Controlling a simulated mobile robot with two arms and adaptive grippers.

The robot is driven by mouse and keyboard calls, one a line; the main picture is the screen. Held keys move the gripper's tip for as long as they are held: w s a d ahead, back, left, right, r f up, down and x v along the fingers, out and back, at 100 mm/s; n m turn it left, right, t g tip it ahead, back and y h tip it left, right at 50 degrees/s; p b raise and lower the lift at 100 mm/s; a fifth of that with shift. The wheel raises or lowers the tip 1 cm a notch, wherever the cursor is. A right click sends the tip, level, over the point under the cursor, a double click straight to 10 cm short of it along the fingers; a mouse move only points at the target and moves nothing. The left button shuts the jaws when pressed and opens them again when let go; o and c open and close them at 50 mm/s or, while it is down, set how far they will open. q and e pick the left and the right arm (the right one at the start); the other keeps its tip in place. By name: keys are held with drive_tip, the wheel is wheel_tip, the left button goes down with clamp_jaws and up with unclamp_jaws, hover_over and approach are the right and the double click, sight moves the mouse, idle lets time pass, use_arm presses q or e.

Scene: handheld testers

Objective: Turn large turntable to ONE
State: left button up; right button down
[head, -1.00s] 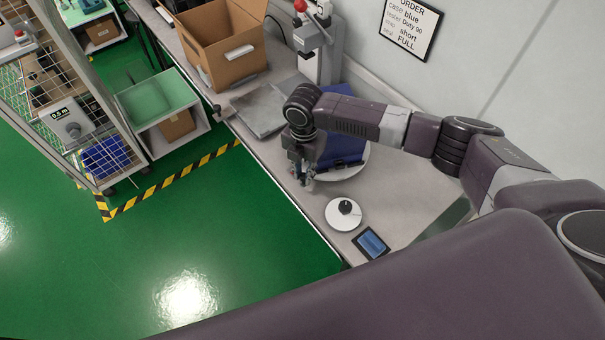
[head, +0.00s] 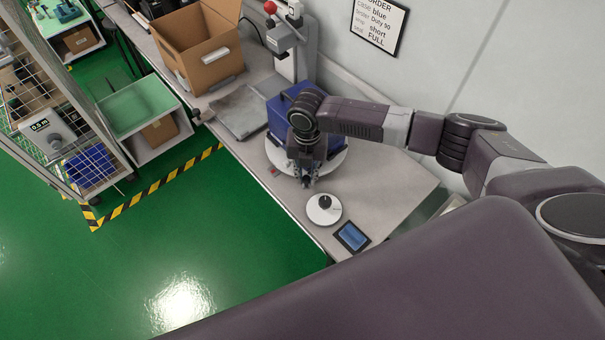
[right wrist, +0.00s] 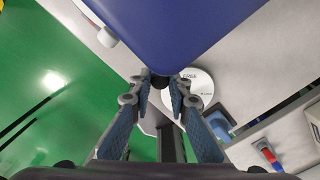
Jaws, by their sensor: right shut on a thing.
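The large turntable (head: 340,163) is a white disc on the bench, carrying a blue case (head: 283,100). My right gripper (head: 306,184) points down at the turntable's near rim, in front of the case. In the right wrist view its fingertips (right wrist: 158,84) are closed around a small dark knob (right wrist: 160,82), just below the blue case (right wrist: 185,30). The finger contact is partly hidden there. My right arm covers part of the case and disc in the head view. I cannot read a ONE mark. My left gripper is not in view.
A small white disc with a black knob (head: 324,203) and a tablet (head: 352,237) lie near the bench's front edge. A grey plate (head: 240,112), an open cardboard box (head: 205,50) and a press-like stand (head: 300,45) are farther back. Bare bench lies right of the turntable.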

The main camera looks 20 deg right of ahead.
drive_tip(key=shift+d+r, duration=0.1)
drive_tip(key=shift+d, duration=0.1)
drive_tip(key=shift+w, duration=0.1)
drive_tip(key=c, duration=1.8)
unclamp_jaws()
wheel_tip(320, 180, up, 12)
